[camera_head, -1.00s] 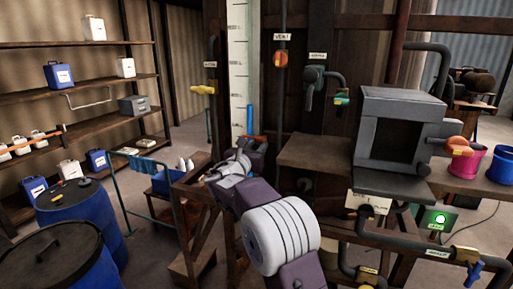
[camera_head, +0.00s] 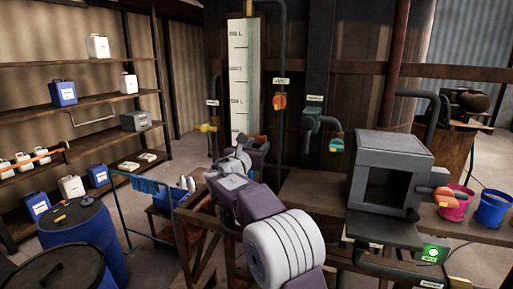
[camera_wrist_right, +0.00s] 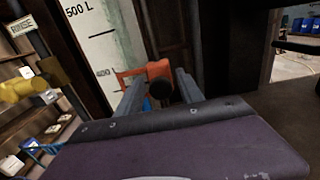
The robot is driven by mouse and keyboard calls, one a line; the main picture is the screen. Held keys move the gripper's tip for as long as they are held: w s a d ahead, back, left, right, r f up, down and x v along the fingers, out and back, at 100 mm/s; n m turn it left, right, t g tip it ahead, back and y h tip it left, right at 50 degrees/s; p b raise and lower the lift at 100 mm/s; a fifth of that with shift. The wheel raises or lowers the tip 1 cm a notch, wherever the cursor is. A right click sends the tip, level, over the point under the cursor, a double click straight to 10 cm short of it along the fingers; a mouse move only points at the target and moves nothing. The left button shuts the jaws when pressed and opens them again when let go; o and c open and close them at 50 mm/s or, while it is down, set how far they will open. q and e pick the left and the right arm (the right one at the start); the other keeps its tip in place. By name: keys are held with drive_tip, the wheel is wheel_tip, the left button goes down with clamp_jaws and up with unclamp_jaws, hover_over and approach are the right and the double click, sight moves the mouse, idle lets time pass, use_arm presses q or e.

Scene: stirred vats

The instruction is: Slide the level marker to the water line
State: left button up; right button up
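The white level scale (camera_head: 238,75) with litre marks stands upright behind my right gripper. In the right wrist view, the scale (camera_wrist_right: 100,45) shows 500 L and 400 L marks. An orange level marker (camera_wrist_right: 130,74) with a dark round knob (camera_wrist_right: 161,88) sits near the 400 L mark. My right gripper (camera_wrist_right: 160,82) has its fingers apart, one each side of the knob, with small gaps seeming to remain. In the head view, my right gripper (camera_head: 253,143) covers the lower scale. A little blue, possibly the water column, shows behind the marker. My left gripper is out of view.
A yellow valve handle (camera_wrist_right: 22,88) is close to the left in the wrist view. Pipes with an orange valve (camera_head: 279,102) and a green valve (camera_head: 312,121) stand right of the scale. A grey box (camera_head: 392,170) and buckets (camera_head: 491,208) are further right.

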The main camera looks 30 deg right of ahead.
drive_tip(key=shift+s+a+f, duration=0.1)
drive_tip(key=shift+a, duration=0.05)
drive_tip(key=b+v, duration=0.5)
drive_tip(key=v, duration=0.3)
drive_tip(key=shift+s+a, duration=0.25)
drive_tip(key=shift+s, duration=0.15)
drive_tip(key=shift+w, duration=0.1)
